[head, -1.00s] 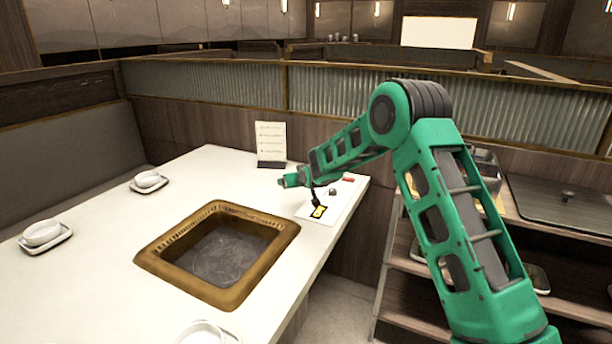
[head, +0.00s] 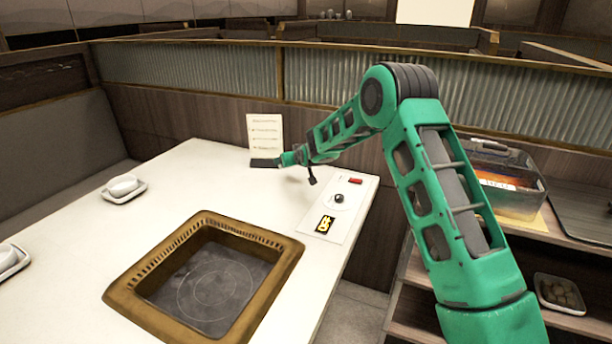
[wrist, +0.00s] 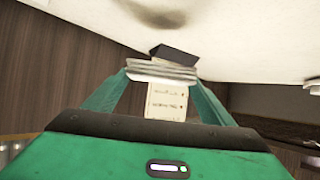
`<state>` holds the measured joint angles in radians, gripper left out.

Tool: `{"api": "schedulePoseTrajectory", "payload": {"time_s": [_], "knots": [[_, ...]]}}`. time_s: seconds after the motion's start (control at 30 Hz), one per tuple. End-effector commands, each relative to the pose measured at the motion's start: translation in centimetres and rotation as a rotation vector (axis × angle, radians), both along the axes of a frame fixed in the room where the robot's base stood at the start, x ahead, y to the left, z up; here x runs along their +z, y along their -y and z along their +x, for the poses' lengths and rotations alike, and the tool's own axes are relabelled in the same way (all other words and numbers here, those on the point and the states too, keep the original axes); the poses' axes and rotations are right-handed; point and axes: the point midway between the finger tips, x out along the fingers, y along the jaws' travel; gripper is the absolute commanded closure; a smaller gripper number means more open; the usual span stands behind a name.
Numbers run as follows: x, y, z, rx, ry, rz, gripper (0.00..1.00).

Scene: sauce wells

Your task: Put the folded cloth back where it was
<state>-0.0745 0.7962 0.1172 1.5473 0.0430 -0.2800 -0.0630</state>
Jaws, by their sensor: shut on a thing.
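My gripper (wrist: 160,78) is shut on a pale, layered flat thing, which looks like the folded cloth (wrist: 160,70), held crosswise between the green fingertips in the wrist view. In the head view my gripper (head: 287,159) is over the far part of the white table (head: 190,180), beside the dark base of an upright menu card (head: 265,132). The cloth cannot be made out in the head view. The menu card also shows in the wrist view (wrist: 166,103), partly behind the cloth. I cannot tell how high the cloth is above the table.
A brown-framed square well (head: 285,262) is sunk in the table. A control panel (head: 335,208) with a knob lies at the right edge. White dishes (head: 123,187) stand at left. A shelf unit at right bears a clear container (head: 505,180). The tabletop between well and card is clear.

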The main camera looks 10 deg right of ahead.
Motion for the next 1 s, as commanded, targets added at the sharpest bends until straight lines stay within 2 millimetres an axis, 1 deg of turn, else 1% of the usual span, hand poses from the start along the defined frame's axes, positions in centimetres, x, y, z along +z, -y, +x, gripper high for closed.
{"api": "schedulePoseTrajectory", "payload": {"time_s": [0.03, 0.2, 0.3, 0.4, 0.5, 0.67, 0.9, 1.0], "knots": [[-0.7, 1.1, 0.6, -0.004, 0.000, 0.000, 0.48], [-2.7, 4.1, 2.2, -0.004, 0.000, -0.001, 0.48], [-3.8, 5.6, 3.2, -0.004, 0.000, 0.000, 0.48], [-4.6, 6.7, 3.8, -0.001, 0.000, 0.000, 0.48], [-5.0, 7.3, 4.2, 0.000, 0.001, 0.001, 0.48], [-5.7, 7.6, 4.4, 0.000, -0.001, 0.001, 0.48], [-8.8, 7.6, 4.3, 0.000, -0.001, 0.000, 0.48], [-9.2, 7.5, 4.4, 0.000, 0.002, 0.000, 0.48]]}}
